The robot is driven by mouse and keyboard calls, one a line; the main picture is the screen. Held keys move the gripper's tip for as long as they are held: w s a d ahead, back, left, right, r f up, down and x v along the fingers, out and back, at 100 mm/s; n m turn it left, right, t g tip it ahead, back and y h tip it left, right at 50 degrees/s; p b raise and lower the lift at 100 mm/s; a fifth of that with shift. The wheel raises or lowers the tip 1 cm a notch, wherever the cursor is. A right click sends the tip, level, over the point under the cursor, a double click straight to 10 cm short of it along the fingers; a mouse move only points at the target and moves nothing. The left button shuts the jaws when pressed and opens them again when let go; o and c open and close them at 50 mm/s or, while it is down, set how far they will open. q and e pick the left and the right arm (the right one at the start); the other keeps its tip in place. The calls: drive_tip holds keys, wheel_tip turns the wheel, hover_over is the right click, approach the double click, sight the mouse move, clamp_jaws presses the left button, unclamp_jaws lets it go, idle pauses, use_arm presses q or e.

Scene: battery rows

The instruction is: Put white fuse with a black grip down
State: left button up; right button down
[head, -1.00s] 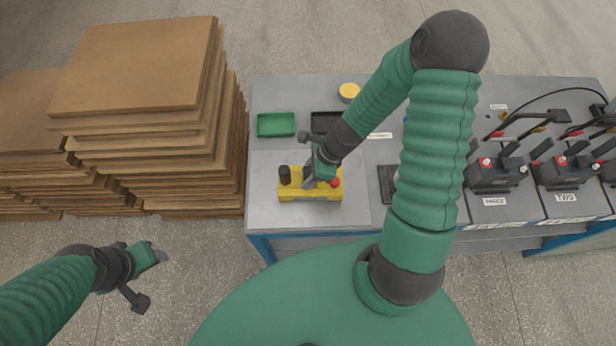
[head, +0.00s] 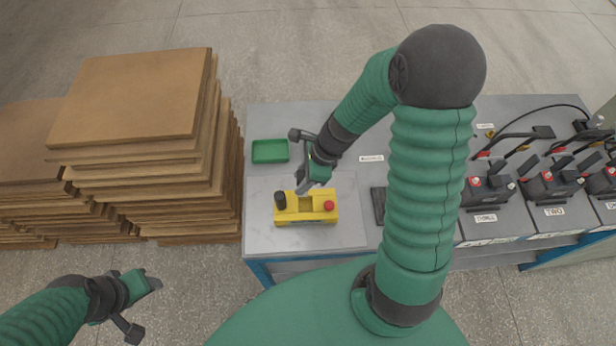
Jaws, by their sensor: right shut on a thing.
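My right gripper (head: 303,187) is over the back edge of a yellow box (head: 290,215) on the grey table. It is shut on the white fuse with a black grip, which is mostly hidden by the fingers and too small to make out. The yellow box has a black knob on its left, a red button on its right and an open recess in the middle, just below the gripper. My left gripper (head: 145,308) is over the floor at the lower left, fingers apart and empty.
A green tray (head: 270,151) lies at the table's back left. A dark flat pad (head: 379,206) lies right of the yellow box, beside my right arm. Labelled batteries with cables, one marked TWO (head: 552,188), stand at the right. Stacked brown boards (head: 130,100) rise left of the table.

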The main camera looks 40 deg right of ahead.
drive_tip(key=w+d+f, duration=0.2)
drive_tip(key=w+d, duration=1.2)
drive_tip(key=d, duration=0.4)
wheel_tip(320, 180, down, 9)
drive_tip(key=shift+r+p, duration=0.1)
drive_tip(key=shift+p, duration=0.35)
drive_tip(key=shift+f, duration=0.2)
drive_tip(key=shift+d, duration=0.1)
drive_tip(key=c, duration=1.4)
unclamp_jaws()
drive_tip(key=o, duration=0.5)
